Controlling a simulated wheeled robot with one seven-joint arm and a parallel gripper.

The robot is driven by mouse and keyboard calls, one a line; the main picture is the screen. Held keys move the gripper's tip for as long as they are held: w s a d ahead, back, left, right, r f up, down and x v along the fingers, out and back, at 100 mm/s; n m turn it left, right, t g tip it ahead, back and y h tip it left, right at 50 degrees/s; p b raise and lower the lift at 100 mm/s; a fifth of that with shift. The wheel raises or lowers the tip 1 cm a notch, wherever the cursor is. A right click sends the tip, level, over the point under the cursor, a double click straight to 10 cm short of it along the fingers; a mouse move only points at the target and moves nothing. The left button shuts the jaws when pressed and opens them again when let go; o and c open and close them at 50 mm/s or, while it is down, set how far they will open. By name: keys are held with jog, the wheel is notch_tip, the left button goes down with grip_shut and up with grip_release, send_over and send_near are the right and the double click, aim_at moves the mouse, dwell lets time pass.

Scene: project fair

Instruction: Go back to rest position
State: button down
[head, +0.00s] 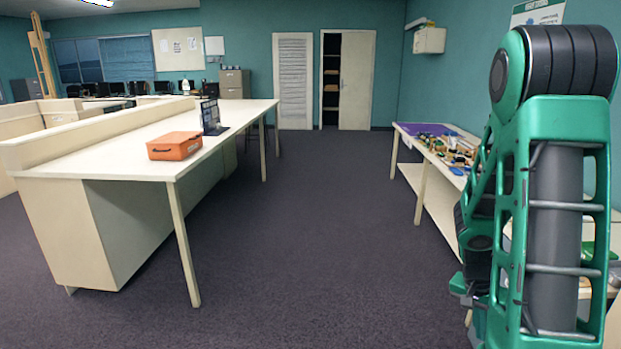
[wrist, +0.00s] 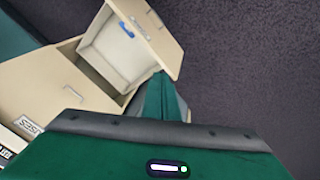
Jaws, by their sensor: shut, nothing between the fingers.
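My arm is folded at the right side of the head view, with its large green and black links raised and the elbow near the top. The forearm comes down behind the front link. My gripper (head: 466,288) is at its lower end, low and partly hidden by that link. It is shut and holds nothing.
A long table (head: 105,160) with an orange case (head: 174,146) stands at left. A bench (head: 418,134) with tools and small parts runs along the right wall. Dark carpet (head: 310,230) lies clear between. In the wrist view, a beige drawer unit (wrist: 60,85) stands open.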

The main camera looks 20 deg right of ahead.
jog(key=s+a+r+n+y, duration=0.1)
jog(key=s+a+r+n, duration=0.2)
jog(key=s+a+r, duration=0.2)
jog(key=s+a+r+n+t+y, duration=0.1)
jog(key=s+a+r+n, duration=0.3)
jog(key=a+r, duration=0.8)
jog(key=shift+s+r+y, duration=0.55)
jog(key=shift+s+y, duration=0.05)
jog(key=shift+s, duration=0.35)
jog(key=shift+d, duration=0.1)
